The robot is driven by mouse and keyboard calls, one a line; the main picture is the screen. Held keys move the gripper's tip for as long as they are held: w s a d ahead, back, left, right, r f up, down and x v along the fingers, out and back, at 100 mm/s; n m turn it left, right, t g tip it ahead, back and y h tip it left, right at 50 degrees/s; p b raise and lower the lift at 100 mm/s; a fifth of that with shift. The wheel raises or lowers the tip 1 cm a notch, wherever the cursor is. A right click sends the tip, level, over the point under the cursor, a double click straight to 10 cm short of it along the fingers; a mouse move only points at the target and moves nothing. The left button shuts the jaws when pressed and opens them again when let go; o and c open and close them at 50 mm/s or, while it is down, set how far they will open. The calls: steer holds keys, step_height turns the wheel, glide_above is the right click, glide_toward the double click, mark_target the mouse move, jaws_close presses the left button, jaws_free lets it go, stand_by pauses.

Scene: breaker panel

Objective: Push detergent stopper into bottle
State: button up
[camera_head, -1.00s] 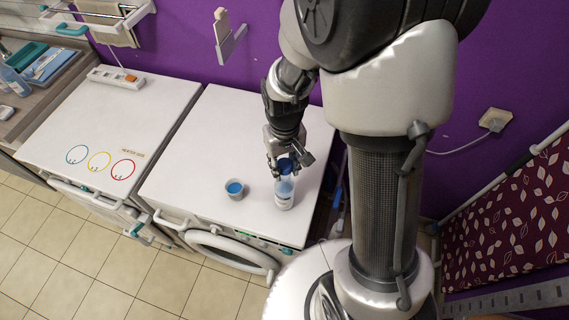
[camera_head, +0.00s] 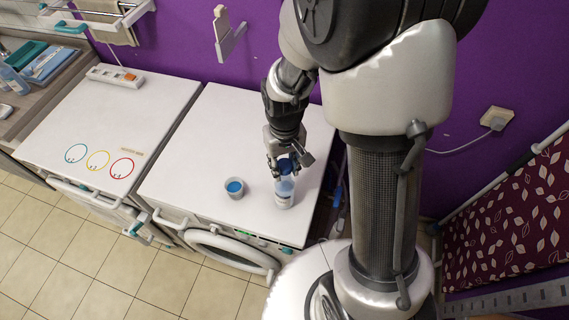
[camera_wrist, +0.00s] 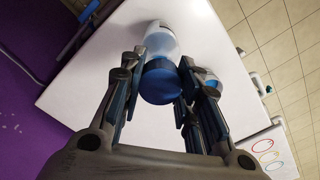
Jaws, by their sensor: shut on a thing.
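The detergent bottle (camera_head: 285,193) is clear with blue liquid and a pale label. It stands upright on the white washing machine top, near the front right. The blue stopper (camera_head: 284,166) is at the bottle's mouth; it also shows in the wrist view (camera_wrist: 160,82), in line with the bottle (camera_wrist: 161,42). My gripper (camera_head: 282,168) reaches down from above and is shut on the stopper, with one finger on each side of it in the wrist view (camera_wrist: 158,88). I cannot tell how deep the stopper sits in the neck.
A small cup of blue liquid (camera_head: 235,188) stands left of the bottle. The washing machine (camera_head: 215,125) has free room behind the cup. A second white appliance (camera_head: 110,120) is at the left. A purple wall (camera_head: 270,45) is behind.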

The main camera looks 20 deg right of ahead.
steer(key=shift+f+b, duration=0.55)
steer(key=shift+f, duration=0.25)
steer(key=o, duration=1.2)
step_height(320, 180, up, 8)
steer(key=p, duration=0.6)
